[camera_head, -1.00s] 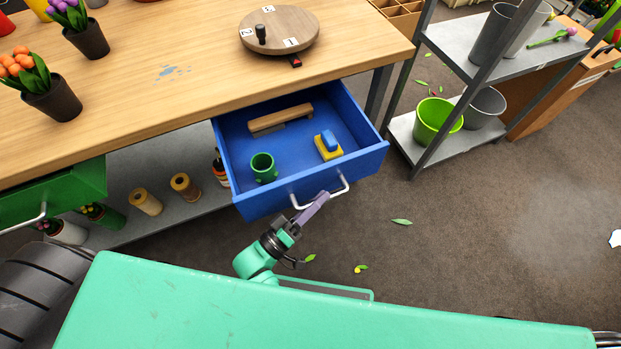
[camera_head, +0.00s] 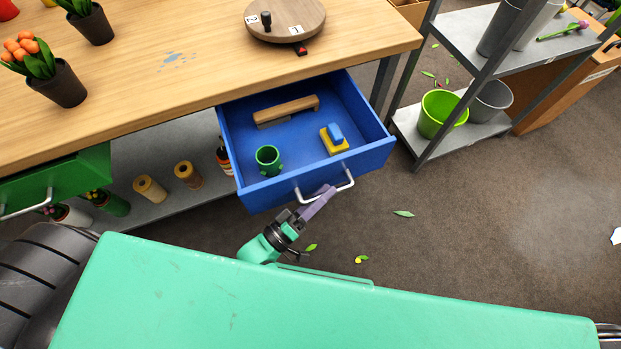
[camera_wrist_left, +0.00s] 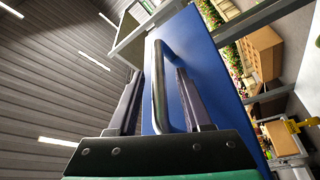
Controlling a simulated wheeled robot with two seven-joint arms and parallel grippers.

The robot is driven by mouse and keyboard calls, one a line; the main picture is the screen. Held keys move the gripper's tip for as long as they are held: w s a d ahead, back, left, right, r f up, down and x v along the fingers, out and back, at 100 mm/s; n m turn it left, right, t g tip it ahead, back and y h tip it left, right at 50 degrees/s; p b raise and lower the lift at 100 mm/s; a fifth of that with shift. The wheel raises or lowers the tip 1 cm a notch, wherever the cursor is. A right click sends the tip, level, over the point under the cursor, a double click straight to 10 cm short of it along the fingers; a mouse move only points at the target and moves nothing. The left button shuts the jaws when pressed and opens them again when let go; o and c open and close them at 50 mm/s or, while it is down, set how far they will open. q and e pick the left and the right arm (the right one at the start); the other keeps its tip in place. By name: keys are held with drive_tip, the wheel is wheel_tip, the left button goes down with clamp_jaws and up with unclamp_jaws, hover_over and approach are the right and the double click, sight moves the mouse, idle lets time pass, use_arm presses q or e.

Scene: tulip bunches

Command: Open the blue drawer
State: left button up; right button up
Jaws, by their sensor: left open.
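The blue drawer (camera_head: 325,169) stands pulled out from under the wooden table, its inside open to view. Its silver handle (camera_head: 349,182) is on the front panel. My left gripper (camera_head: 329,190) is at this handle, coming from below. In the left wrist view, the handle (camera_wrist_left: 159,95) runs between the two open fingers of my left gripper (camera_wrist_left: 158,75), with visible gaps to either side. The blue front panel (camera_wrist_left: 208,75) is behind it. My right gripper is not in view.
The drawer holds a green cup (camera_head: 268,160), a wooden-backed brush (camera_head: 286,110) and a yellow-and-blue block (camera_head: 334,140). A green drawer (camera_head: 60,182) is at left. A grey shelf rack (camera_head: 465,135) stands right of the table. The floor in front is mostly clear, with scattered leaves.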

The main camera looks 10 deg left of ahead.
use_arm(q)
drive_tip(key=b+v, duration=0.1)
drive_tip(key=v, duration=1.3)
drive_tip(key=shift+s+a, duration=0.15)
drive_tip(key=shift+s, duration=0.1)
drive_tip(key=shift+f, duration=0.15)
